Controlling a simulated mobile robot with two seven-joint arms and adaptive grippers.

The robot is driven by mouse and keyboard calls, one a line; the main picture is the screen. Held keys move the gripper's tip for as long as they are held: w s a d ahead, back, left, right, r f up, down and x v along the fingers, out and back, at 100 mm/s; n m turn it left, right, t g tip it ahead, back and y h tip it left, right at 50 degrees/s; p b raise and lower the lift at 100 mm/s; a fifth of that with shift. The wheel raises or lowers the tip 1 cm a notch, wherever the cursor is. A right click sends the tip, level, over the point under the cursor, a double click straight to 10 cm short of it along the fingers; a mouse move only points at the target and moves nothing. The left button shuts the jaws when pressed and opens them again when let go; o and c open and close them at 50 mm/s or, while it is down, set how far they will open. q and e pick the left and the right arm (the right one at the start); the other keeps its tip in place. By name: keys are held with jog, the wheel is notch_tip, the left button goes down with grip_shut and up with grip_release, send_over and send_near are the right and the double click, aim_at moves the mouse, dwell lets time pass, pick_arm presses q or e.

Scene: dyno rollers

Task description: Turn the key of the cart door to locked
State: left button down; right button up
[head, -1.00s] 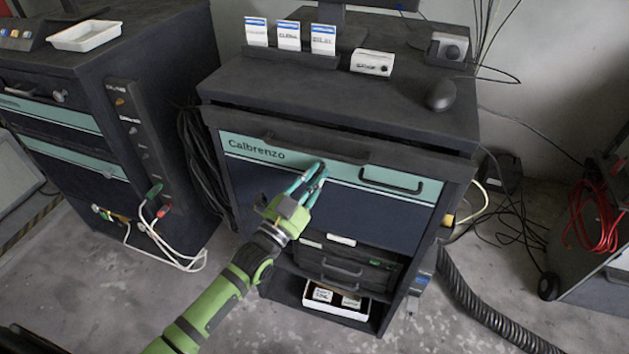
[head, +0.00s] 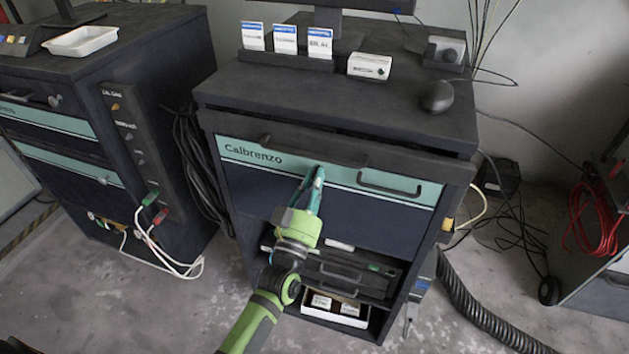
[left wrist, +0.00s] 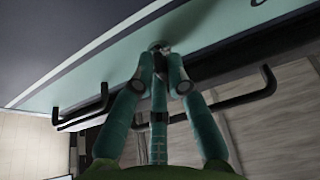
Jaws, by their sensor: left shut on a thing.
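The cart door (head: 370,212) is a dark blue front with a teal band marked "Calbrenzo", in the middle of the head view. My left gripper (head: 318,172) reaches up to the teal band from below. In the left wrist view, the fingertips (left wrist: 160,65) are closed at a small metallic key (left wrist: 159,46) at the lock on the teal band. The fingers hide most of the key, and its turn angle cannot be read. My right gripper is not in view.
A black handle (head: 390,186) sits right of the fingers, and a longer handle (head: 313,150) runs above them. Below are an open shelf with a handled unit (head: 345,272) and a white tray (head: 363,319). A second cabinet (head: 60,150) with cables stands at the left.

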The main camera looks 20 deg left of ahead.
pick_arm(q)
jog(key=shift+n, duration=0.4)
jog(key=c, duration=1.5)
grip_release()
jog(key=shift+s, duration=0.1)
jog(key=v, duration=1.2)
jog(key=shift+f, duration=0.1)
